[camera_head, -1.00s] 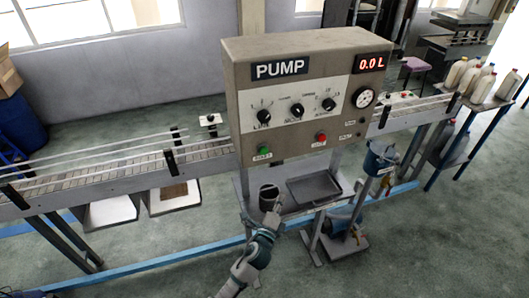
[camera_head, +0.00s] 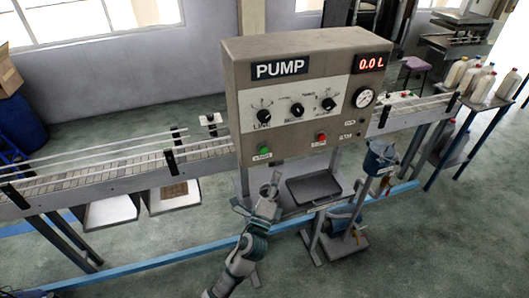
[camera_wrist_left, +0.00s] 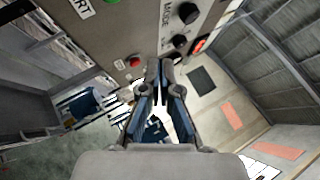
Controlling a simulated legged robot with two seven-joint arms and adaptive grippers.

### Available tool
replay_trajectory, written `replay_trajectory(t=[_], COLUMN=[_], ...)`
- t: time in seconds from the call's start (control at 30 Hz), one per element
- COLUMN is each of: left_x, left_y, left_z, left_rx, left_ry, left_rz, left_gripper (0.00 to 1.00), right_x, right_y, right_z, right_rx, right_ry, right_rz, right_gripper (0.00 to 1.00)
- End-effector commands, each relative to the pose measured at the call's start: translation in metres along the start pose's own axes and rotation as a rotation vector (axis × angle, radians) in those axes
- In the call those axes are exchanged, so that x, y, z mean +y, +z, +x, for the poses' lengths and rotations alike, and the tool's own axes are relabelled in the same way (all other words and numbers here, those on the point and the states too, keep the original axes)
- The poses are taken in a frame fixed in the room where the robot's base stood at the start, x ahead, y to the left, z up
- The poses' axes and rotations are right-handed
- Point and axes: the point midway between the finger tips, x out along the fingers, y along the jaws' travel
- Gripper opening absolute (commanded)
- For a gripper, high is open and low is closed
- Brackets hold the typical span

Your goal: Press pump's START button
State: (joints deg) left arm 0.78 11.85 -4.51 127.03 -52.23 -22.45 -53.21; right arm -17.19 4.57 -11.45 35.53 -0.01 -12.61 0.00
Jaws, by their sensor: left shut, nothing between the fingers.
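The grey pump box (camera_head: 310,95) has a PUMP sign, a red 0.0 L display and several knobs on its front. The green START button (camera_head: 264,150) is at the lower left of that front, and the red button (camera_head: 321,137) is to its right. My left gripper (camera_head: 274,178) is shut and empty, below the green button and apart from it in the picture. In the left wrist view, the shut fingers (camera_wrist_left: 158,68) point toward the panel. The green button (camera_wrist_left: 112,2) is cut by the top edge there, beside a partly visible label ending in RT.
A conveyor (camera_head: 110,165) runs behind the pump, with a dark tray (camera_head: 315,187) below the box. A blue bucket (camera_head: 380,158) hangs at the right. White bottles (camera_head: 480,80) stand on a side table. Floor at the front right is clear.

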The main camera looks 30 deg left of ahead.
Motion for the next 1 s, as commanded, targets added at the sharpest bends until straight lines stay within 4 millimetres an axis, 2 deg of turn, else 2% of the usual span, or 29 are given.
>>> replay_trajectory(t=[0.5, 0.7, 1.0], left_x=[0.035, 0.04, 0.041], left_y=[0.034, 0.041, 0.042], left_z=[0.046, 0.055, 0.056], left_rx=[-0.001, -0.001, -0.001], left_ry=[0.001, 0.0, 0.001], left_rz=[0.0, 0.001, 0.0], left_gripper=[0.0, 0.0, 0.0], right_x=[0.0, 0.0, 0.0], right_y=[0.001, 0.001, 0.001], right_z=[0.004, 0.004, 0.004], right_rx=[0.0, 0.0, 0.0], right_ry=[0.0, 0.0, 0.0], right_rz=[0.0, 0.0, 0.0], right_gripper=[0.0, 0.0, 0.0])
